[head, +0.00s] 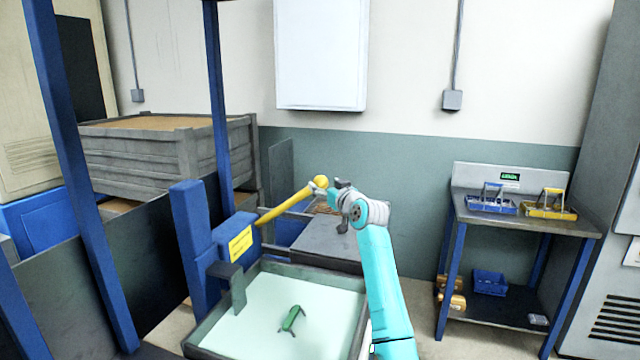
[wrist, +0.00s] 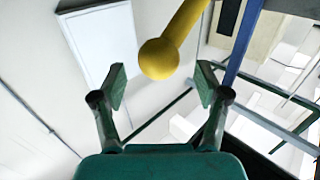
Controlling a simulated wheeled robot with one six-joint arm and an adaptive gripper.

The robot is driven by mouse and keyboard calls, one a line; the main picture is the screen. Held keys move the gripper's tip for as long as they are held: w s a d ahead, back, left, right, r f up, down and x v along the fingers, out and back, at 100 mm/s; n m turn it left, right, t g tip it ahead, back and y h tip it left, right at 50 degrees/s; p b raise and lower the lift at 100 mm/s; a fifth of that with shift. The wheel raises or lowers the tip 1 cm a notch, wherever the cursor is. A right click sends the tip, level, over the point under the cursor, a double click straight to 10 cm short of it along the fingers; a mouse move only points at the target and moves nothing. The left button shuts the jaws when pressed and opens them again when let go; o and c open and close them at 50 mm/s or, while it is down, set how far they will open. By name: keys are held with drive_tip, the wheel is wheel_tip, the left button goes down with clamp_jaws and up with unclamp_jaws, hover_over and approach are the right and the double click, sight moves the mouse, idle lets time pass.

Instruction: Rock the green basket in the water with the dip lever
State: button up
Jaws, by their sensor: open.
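The yellow dip lever (head: 285,207) slants up to the right from a blue post (head: 230,240) with a yellow label and ends in a round yellow knob (head: 321,182). My gripper (head: 342,192) is open just right of the knob. In the wrist view the knob (wrist: 158,60) appears between and slightly beyond the spread fingertips of my gripper (wrist: 161,80), with a gap on both sides. The green basket (head: 291,318) shows only as a small green shape in the pale water of the tank (head: 262,348); the rest of it is hidden or indistinct.
A grey-topped bench (head: 320,243) stands behind the tank. A table (head: 525,222) at the right holds a blue basket (head: 491,205) and a yellow basket (head: 549,211). Blue frame posts (head: 80,170) stand at the left. Bare floor shows between the tank and the table.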

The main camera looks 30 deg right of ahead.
drive_tip(key=shift+w+d, duration=0.15)
drive_tip(key=shift+w, duration=0.8)
drive_tip(key=shift+w+d, duration=0.15)
drive_tip(key=shift+w, duration=0.75)
